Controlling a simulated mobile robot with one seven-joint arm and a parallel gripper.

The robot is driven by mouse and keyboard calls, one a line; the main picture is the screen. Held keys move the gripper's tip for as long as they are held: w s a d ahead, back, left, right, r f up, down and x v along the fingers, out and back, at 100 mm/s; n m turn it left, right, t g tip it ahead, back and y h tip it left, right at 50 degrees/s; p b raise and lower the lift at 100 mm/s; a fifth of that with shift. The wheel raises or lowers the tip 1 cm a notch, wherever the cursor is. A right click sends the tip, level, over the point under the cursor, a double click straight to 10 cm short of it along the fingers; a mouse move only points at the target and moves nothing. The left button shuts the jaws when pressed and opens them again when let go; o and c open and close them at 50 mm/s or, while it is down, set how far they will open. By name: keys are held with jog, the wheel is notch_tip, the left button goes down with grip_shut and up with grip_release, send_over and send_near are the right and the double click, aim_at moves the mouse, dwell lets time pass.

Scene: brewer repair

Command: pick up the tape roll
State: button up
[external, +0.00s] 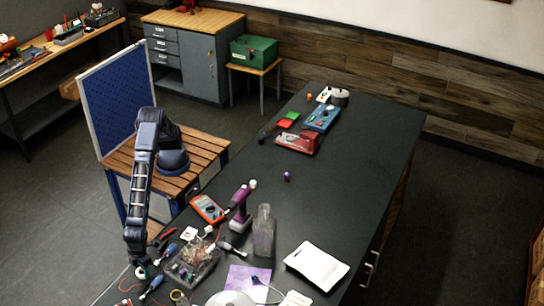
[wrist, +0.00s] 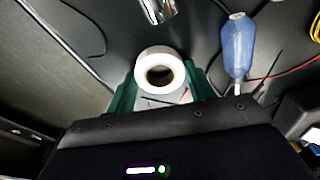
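The tape roll (wrist: 160,59) is a white ring with a dark hole through its middle. In the wrist view it lies flat on the dark tabletop, between the green fingers of my gripper (wrist: 161,74). The fingers are open, one on each side of the roll; I cannot tell if either touches it. In the external view my gripper (external: 140,266) is low at the table's near left edge, below my bent arm. The roll is small and mostly hidden there by the gripper.
A blue-handled tool (wrist: 237,48) lies just right of the roll, with red and black wires near it. A metallic cylinder (wrist: 157,9) is beyond the roll. The table's right side is mostly clear.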

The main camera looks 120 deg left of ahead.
jog(key=c, duration=0.4)
